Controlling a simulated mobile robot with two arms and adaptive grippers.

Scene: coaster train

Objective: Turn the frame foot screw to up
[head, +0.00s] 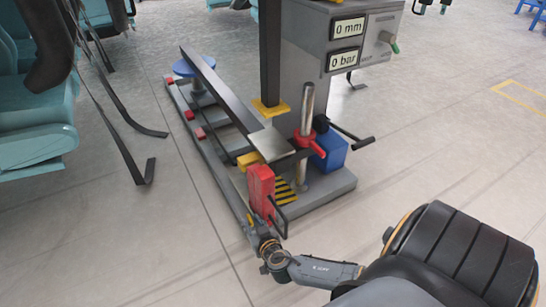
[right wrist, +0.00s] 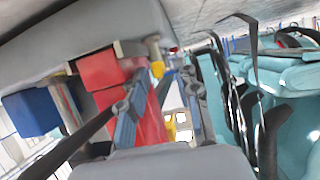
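The grey machine (head: 330,25) stands in the middle of the head view, with displays reading 0 mm and 0 bar. A metal post (head: 307,105) rises from its base, with a red collar (head: 308,142) and a black lever (head: 345,135). I cannot tell for sure which part is the frame foot screw. A red upright block (head: 261,188) stands at the near end of the base; it also shows in the right wrist view (right wrist: 100,70). My right gripper (head: 276,212) is right by this block. Its fingers (right wrist: 163,112) are spread, with the block's red face behind them; contact is unclear. My left gripper is out of view.
A long dark beam (head: 220,90) slopes over the low base rail (head: 205,140), with a blue disc (head: 190,66) at the far end. A blue box (head: 330,150) sits beside the post. Teal seats (head: 35,125) with hanging black straps stand at left.

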